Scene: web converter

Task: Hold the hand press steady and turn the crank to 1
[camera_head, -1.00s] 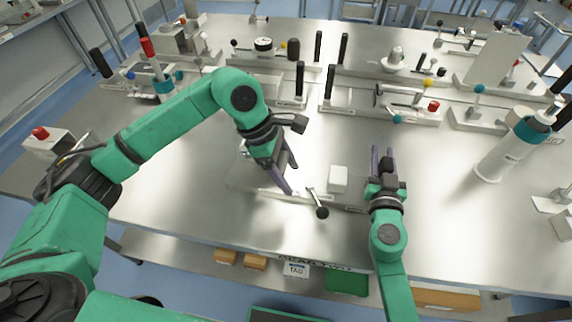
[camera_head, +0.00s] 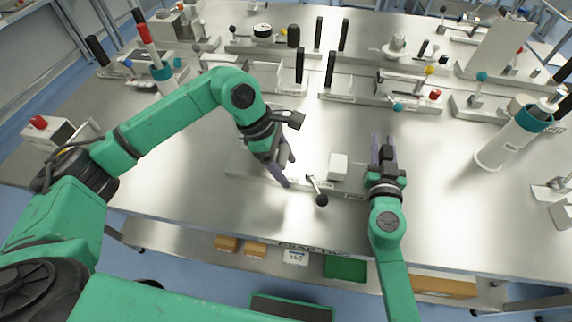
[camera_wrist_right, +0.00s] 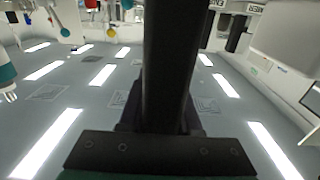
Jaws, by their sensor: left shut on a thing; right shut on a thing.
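The hand press appears to be the low metal base (camera_head: 242,166) near the table's front edge, with a white block (camera_head: 338,166). A short crank with a black knob (camera_head: 321,200) sticks out toward me. My left gripper (camera_head: 287,168) reaches down over the left part of the base, left of the crank, and is shut on a part hidden by its fingers. My right gripper (camera_head: 383,146) is at the right end, right of the white block, shut around a dark upright part. A dark post (camera_wrist_right: 172,70) fills the middle of the right wrist view. No crank marking is readable.
Several other fixtures stand behind, including one with a yellow and a red knob (camera_head: 400,93). A white bottle with a teal band (camera_head: 507,145) stands at right. A red-button box (camera_head: 50,131) is at left. Bare table lies between.

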